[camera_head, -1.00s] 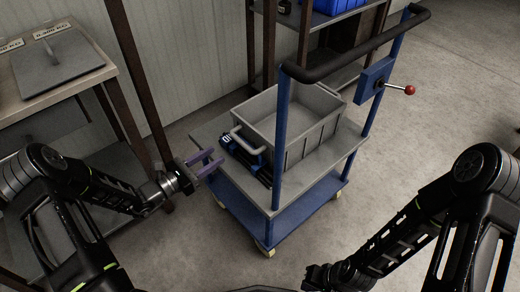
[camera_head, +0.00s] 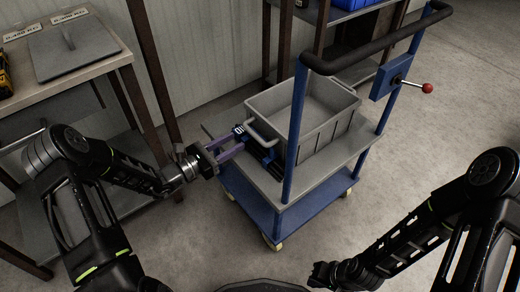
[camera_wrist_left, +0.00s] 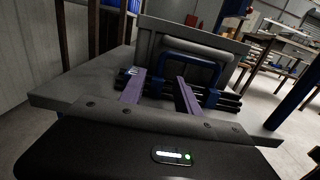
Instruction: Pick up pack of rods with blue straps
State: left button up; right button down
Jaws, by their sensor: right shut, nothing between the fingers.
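The pack of dark rods with blue straps (camera_head: 268,158) lies on the trolley's upper shelf, beside the near left side of the grey bin. Its black rods (camera_wrist_left: 228,102) also show in the left wrist view, running across beyond my fingers. My left gripper (camera_head: 238,142) is open, its two purple fingers reaching over the shelf edge to the pack. In the left wrist view the fingers (camera_wrist_left: 160,86) stand apart, with the rods at their tips; I cannot tell whether they touch. My right gripper (camera_head: 322,277) is shut and empty, low in the head view, away from the trolley.
The grey bin (camera_head: 322,137) with a raised handle stands on the trolley's upper shelf (camera_head: 270,187). The trolley's blue post and black handlebar (camera_head: 375,52) rise at the right. A workbench (camera_head: 95,72) stands left. Floor is clear between trolley and right arm.

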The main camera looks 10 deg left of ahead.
aim_at(248, 134)
pick_arm(q)
jog(key=b+x, duration=0.1)
jog(key=x, duration=0.3)
jog(key=shift+w+d+r, duration=0.1)
jog(key=shift+w+d, duration=0.15)
jog(key=shift+w, duration=0.05)
jog(key=shift+c, duration=0.5)
grip_shut()
dwell(1.0)
